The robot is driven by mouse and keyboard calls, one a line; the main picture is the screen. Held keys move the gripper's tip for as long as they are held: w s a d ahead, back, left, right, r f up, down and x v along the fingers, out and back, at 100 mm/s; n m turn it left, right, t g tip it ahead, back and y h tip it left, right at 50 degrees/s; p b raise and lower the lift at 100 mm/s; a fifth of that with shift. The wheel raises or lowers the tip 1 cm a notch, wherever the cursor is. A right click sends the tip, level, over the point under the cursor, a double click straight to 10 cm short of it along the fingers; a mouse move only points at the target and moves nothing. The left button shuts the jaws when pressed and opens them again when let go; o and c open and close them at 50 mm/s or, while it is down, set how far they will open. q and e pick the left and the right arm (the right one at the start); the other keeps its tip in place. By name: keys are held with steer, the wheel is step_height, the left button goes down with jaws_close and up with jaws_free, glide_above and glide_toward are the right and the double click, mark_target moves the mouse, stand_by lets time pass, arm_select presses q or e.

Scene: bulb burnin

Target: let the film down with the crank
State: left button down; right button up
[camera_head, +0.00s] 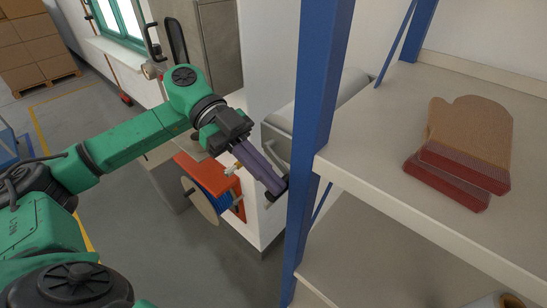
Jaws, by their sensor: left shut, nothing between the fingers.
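My left arm reaches in from the left, and its gripper (279,187) points down and right with its long purple-grey fingers shut and empty. The fingertips are at the left edge of the blue post in the picture, close to a small dark part (284,180) that may be the crank's handle; I cannot tell whether they touch. A grey rounded housing or roll (284,118) sits behind the post, partly covered by it. I cannot make out the film itself. My right gripper is not in view.
A blue shelf post (318,95) and a shelf (395,125) with brown and red oven mitts (470,140) stand at the right. Boxes (30,45) stand far left; floor there is open.

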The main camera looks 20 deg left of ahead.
arm_select(q)
steer(key=shift+s+a+f, duration=0.1)
steer(key=shift+f, duration=0.2)
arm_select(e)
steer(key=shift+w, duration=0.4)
arm_select(q)
steer(key=shift+s, duration=0.1)
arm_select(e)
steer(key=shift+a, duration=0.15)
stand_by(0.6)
